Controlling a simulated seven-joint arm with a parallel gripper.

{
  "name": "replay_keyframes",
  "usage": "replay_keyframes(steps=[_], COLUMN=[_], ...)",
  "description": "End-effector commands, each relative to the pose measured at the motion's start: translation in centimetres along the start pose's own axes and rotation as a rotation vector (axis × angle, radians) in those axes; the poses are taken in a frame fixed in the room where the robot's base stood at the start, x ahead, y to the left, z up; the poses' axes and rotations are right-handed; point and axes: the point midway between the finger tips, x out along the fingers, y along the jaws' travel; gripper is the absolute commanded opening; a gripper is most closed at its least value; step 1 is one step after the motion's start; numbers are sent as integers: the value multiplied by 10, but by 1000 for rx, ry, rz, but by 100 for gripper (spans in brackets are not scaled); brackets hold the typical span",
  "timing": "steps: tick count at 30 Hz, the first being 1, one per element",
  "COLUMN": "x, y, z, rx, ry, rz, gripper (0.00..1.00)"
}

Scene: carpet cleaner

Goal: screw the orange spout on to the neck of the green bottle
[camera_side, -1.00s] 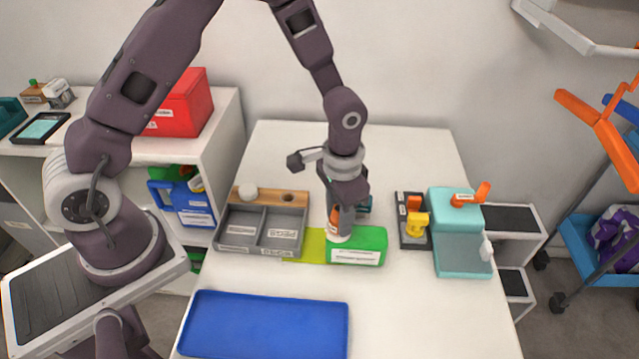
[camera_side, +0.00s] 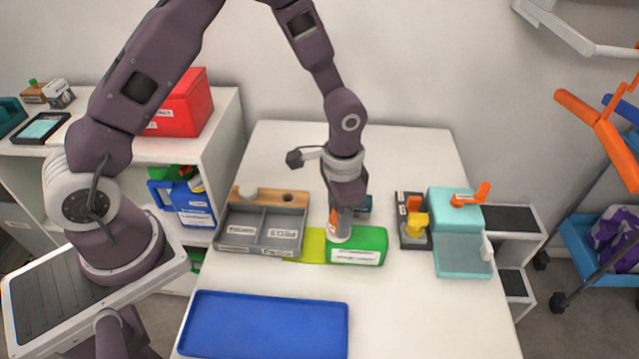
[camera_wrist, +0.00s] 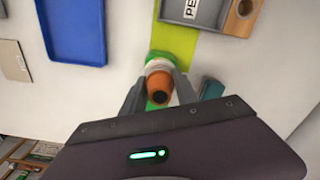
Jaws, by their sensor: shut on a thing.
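The green bottle (camera_side: 372,240) has a white label and is at the middle of the table, beside a lime-green mat strip. It also shows in the wrist view, as a green and white patch (camera_wrist: 158,60) behind the spout. The orange spout (camera_wrist: 159,82) is between my fingers, at the white part of the bottle's neck; a bit of the spout (camera_side: 333,217) shows in the side view. My gripper (camera_wrist: 160,92) is shut on the spout, pointing down over the bottle. The fingers hide the thread, so I cannot tell how far the spout is seated.
A grey divided box (camera_side: 262,252) with a wooden strip stands left. A dark holder (camera_side: 404,238) with orange and yellow parts stands right, beside a teal station (camera_side: 462,262). A blue tray (camera_side: 265,325) lies in front. The front right table is clear.

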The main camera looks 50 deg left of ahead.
Motion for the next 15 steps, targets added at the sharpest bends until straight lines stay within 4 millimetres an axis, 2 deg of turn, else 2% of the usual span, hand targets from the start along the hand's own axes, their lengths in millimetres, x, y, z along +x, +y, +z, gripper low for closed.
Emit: replay_keyframes(steps=[3, 6, 11, 12, 15], x=[2, 1, 1, 1, 1], y=[1, 1, 1, 1, 1], z=[2, 2, 2, 2, 2], rx=[242, 377, 395, 395, 393], ry=[-6, -7, -7, -7, -5], rz=[4, 4, 3, 3, 2], gripper=[0, 0, 0, 39, 59])
